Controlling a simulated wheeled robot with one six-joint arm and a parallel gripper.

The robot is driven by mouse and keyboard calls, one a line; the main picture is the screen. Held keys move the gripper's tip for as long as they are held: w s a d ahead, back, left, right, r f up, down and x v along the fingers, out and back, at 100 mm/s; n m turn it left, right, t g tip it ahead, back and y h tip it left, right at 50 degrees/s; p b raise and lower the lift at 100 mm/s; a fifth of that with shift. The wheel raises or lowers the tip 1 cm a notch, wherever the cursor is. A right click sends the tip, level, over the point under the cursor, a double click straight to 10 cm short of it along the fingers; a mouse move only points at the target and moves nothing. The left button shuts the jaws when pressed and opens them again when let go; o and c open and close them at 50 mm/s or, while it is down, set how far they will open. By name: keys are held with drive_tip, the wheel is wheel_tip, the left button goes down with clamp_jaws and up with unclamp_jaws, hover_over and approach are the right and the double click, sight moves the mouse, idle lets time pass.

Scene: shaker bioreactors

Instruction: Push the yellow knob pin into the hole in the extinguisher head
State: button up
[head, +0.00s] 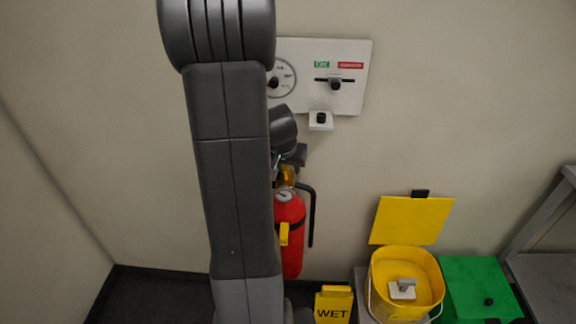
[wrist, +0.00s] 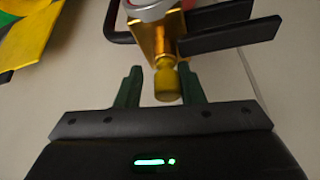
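The red extinguisher (head: 291,240) hangs upright on the wall in the head view, partly behind my arm. Its brass head (head: 287,176) shows at the top; in the wrist view the head (wrist: 152,42) is large, with the gauge rim (wrist: 150,9) above it. The yellow knob pin (wrist: 166,86) points from the head toward my gripper. How deep its shaft sits in the hole cannot be seen. My gripper (wrist: 160,88) has green fingers on either side of the knob. They are open, with a clear gap on the left; the right finger is close to the knob.
Two black levers (wrist: 230,30) stick out right of the head, close to the right finger. A wall panel (head: 350,95) is above. A yellow bucket (head: 430,270) with a raised lid, a green box (head: 480,285) and a yellow WET sign (head: 333,305) stand lower right.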

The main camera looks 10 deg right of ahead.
drive_tip(key=shift+w+a+r, duration=0.1)
drive_tip(key=shift+w+a, duration=0.05)
drive_tip(key=shift+a, duration=0.05)
drive_tip(key=shift+r, duration=0.25)
drive_tip(key=v, duration=1.3)
drive_tip(key=shift+s+p, duration=0.3)
drive_tip(key=shift+s, duration=0.05)
drive_tip(key=shift+d+f, duration=0.1)
drive_tip(key=x, duration=1.3)
drive_tip(key=shift+w+f+b, duration=0.25)
drive_tip(key=shift+w+b, duration=0.05)
drive_tip(key=shift+w, duration=0.05)
drive_tip(key=shift+r, duration=0.1)
drive_tip(key=shift+s+a, duration=0.1)
drive_tip(key=shift+a, duration=0.15)
